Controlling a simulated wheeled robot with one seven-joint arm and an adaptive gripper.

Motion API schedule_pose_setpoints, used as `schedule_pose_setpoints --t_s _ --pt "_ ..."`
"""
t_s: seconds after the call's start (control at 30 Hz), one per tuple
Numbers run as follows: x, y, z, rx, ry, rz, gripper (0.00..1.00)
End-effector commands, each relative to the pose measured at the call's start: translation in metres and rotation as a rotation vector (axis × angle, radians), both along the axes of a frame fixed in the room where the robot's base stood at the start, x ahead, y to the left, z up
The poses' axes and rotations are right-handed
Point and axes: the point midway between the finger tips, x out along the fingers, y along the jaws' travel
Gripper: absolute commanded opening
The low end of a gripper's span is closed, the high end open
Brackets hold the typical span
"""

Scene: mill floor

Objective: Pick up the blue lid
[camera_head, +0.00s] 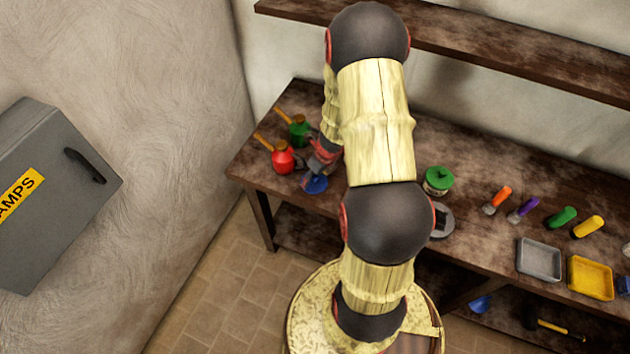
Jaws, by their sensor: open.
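A small round blue thing, which looks like the blue lid (316,185), lies near the front edge of the wooden workbench (480,185), toward its left end. My gripper (312,174) is at the blue lid, just above or beside it; whether they touch I cannot tell. The gripper is open, but my arm hides part of it and its fingers are small and dark in this view.
A red container (282,158) and a green container (299,130) with wooden handles stand close left of my gripper. A green-lidded jar (438,180), several coloured-handled tools, a grey tray (539,259) and a yellow tray (590,277) lie rightward. A shelf (470,40) overhangs behind.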

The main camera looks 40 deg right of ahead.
Motion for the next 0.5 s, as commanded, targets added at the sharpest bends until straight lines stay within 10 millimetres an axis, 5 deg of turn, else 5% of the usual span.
schedule_pose_setpoints --t_s 0.5 --pt "-0.0019 0.0021 -0.0023 0.004 0.004 0.001 0.32"
